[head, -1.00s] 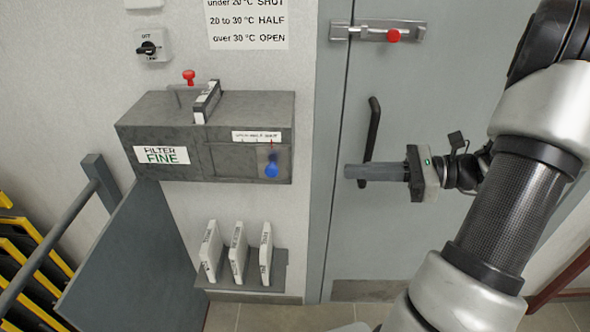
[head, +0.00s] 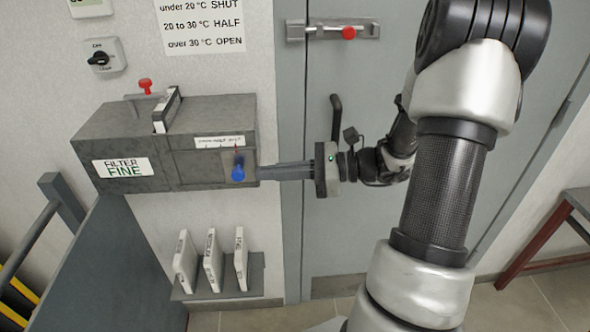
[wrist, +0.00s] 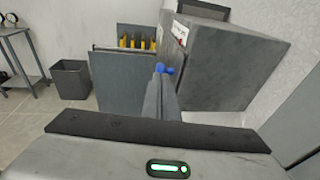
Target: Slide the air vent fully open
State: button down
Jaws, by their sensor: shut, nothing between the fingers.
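The vent slider's blue knob (head: 238,172) is on the front of the grey box (head: 140,140), at its right end. It sits below the right part of a small white label (head: 219,142), whose print is too small to read surely. My gripper (head: 262,172) points left from the door side, shut and empty. Its fingertips are just right of the knob at about its height in the head view; whether they touch it I cannot tell. In the wrist view the knob (wrist: 164,68) shows just beyond the tips of the shut fingers (wrist: 160,88).
A temperature sign (head: 203,25) hangs above the box, reading SHUT, HALF and OPEN. A red knob (head: 145,87) and a filter plate (head: 167,110) stand on the box. Several white plates (head: 212,262) stand in a rack below. A grey door (head: 355,225) is behind my arm.

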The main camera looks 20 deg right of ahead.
jog(key=shift+x, duration=1.2)
jog(key=x, duration=0.4)
jog(key=s+r+x, duration=0.1)
jog(key=x, duration=0.1)
jog(key=shift+w+a+p, duration=0.1)
jog(key=shift+a+p, duration=0.25)
jog(key=shift+a, duration=0.25)
jog(key=shift+r, duration=0.1)
jog(key=shift+d, duration=0.25)
jog(key=p+v, duration=0.1)
jog(key=v, duration=1.2)
jog(key=shift+d, duration=0.4)
